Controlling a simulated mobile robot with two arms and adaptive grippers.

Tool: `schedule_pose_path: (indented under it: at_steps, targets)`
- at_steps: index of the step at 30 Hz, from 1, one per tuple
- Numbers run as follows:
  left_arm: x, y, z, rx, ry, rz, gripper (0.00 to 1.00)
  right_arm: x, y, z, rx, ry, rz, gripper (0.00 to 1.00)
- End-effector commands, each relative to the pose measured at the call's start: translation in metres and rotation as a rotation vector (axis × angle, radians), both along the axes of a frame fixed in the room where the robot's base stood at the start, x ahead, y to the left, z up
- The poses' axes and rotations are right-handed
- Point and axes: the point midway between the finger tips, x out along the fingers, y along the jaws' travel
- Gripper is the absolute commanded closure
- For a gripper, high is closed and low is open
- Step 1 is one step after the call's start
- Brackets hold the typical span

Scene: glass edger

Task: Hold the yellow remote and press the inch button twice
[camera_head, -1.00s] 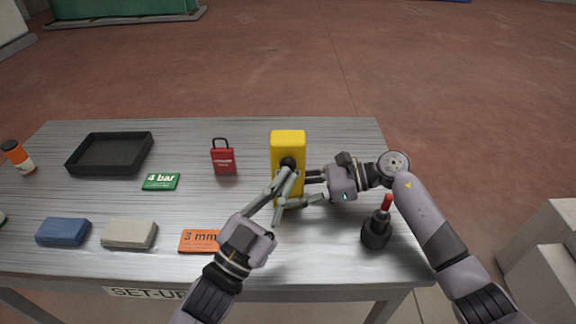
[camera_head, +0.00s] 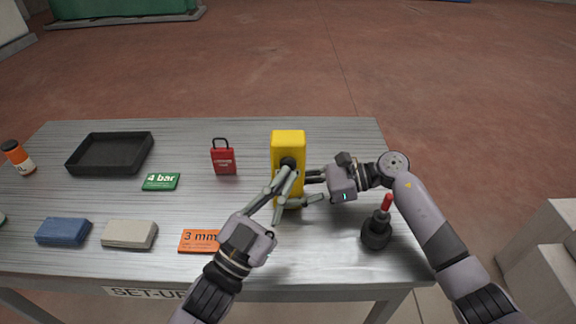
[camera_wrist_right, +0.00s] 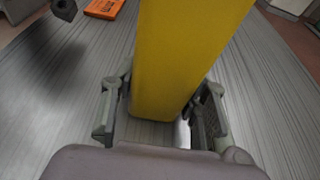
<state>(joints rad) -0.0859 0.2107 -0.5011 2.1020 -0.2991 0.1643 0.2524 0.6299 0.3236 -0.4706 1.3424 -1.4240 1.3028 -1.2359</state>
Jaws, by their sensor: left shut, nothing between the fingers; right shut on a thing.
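The yellow remote (camera_head: 288,143) stands upright near the right part of the table. My right gripper (camera_head: 305,187) comes from the right and is shut on its lower part. In the right wrist view the remote (camera_wrist_right: 185,50) rises between the two fingers of my right gripper (camera_wrist_right: 163,120). My left gripper (camera_head: 286,178) is shut and empty, with its fingertips at the front face of the remote, close to a dark round spot there. I cannot tell whether the tips touch it. The fingers hide much of that face, and the inch button cannot be made out.
On the table (camera_head: 200,125) are a black tray (camera_head: 78,170), a red padlock (camera_head: 223,160), a green card (camera_head: 161,182), an orange card (camera_head: 197,242), a grey block (camera_head: 129,235), a blue block (camera_head: 63,232) and an orange bottle (camera_head: 19,158). A dark red-tipped tool (camera_head: 376,234) stands below my right gripper.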

Motion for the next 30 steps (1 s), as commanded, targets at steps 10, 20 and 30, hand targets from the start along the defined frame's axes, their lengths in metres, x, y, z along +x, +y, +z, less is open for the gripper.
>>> schedule_pose_path:
  at_steps: [10,20,30]
  targets:
    - [0.0,0.0,-0.0001,0.0,0.0,0.0,1.0,0.0003,-0.0003,-0.0003,-0.001,0.0,-0.001,0.74]
    - [0.0079,0.0,-0.0002,0.001,0.0,0.001,1.0,0.0003,-0.0003,-0.0002,-0.001,0.0,-0.001,0.74]
    - [0.0088,0.0,0.0,0.0,0.0,0.0,1.0,0.0002,-0.0002,-0.0003,-0.001,0.0,-0.001,0.74]
